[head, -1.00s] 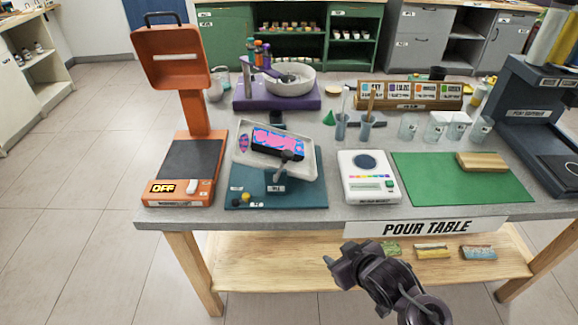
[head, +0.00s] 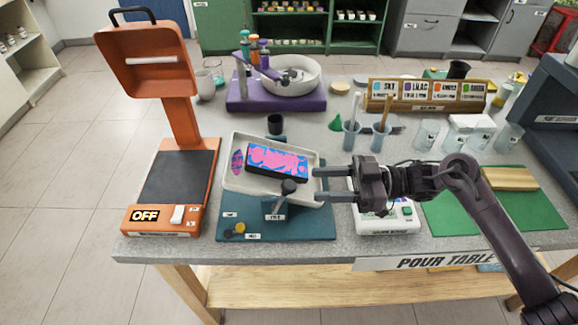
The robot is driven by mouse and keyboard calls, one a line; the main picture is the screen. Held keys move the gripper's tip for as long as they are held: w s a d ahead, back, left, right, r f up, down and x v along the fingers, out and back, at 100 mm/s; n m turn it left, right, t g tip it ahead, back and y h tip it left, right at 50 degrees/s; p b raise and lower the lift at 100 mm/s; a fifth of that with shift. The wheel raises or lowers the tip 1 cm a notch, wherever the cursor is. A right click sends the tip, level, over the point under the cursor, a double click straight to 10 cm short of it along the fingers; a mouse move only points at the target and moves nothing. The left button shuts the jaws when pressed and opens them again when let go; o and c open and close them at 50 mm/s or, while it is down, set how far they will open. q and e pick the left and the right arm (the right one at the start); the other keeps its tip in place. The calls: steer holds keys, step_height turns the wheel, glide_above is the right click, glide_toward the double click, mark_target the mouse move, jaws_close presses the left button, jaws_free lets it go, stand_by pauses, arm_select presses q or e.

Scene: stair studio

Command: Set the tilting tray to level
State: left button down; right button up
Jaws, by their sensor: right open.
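The tilting tray (head: 232,192) is a pale shallow tray on a teal base (head: 300,228), left of the table's middle. It slopes a little down to the right in the picture. A pink and blue patterned block (head: 277,161) lies in it. A dark knob or lever (head: 289,187) stands at its front edge, above a small label. My right gripper (head: 318,183) is open, its two fingers pointing left at the tray's right edge. I cannot tell whether they touch the tray or straddle its rim. My left gripper is not in view.
An orange press-like machine (head: 178,120) marked OFF stands at left. A purple stand with a white bowl (head: 290,84) is behind. A white scale (head: 385,222) lies partly under my right gripper. Cups (head: 350,136) and a green mat (head: 545,209) are at right.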

mark_target(289, 184)
steer(key=a, duration=0.2)
steer(key=a+p, duration=0.1)
steer(key=a, duration=0.1)
steer(key=s+a+p, duration=0.1)
steer(key=a, duration=0.2)
steer(key=shift+a+r, duration=0.1)
steer(key=shift+r, duration=0.15)
steer(key=shift+a, duration=0.2)
steer(key=c, duration=0.5)
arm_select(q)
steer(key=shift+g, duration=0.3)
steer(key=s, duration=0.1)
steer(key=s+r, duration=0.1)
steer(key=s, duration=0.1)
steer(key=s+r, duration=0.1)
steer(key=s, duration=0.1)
arm_select(e)
jaws_close()
